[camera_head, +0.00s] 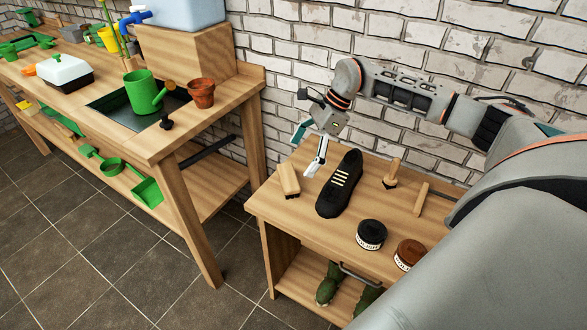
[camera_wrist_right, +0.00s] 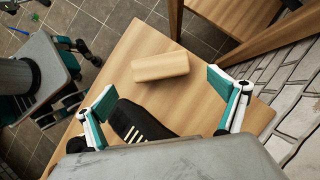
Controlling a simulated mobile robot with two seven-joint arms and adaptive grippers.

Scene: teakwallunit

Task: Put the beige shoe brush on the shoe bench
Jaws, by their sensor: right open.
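The beige shoe brush (camera_head: 289,179), a pale wooden block, lies on the left end of the shoe bench (camera_head: 290,212), beside the black shoe. In the right wrist view the brush (camera_wrist_right: 160,66) rests on the bench top (camera_wrist_right: 190,102), beyond and between my fingertips. My right gripper (camera_head: 309,154) is open and empty above the bench, over the area by the brush and the shoe. Its two spread fingers also show in the right wrist view (camera_wrist_right: 161,90). No contact with the brush is visible. My left gripper does not show.
The black shoe (camera_head: 339,184) stands close right of the brush. Two polish tins (camera_head: 371,235) (camera_head: 410,255), a dauber (camera_head: 391,174) and a wooden piece (camera_head: 421,198) are farther right. A brick wall (camera_head: 400,35) rises behind. A potting table (camera_head: 180,140) stands left.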

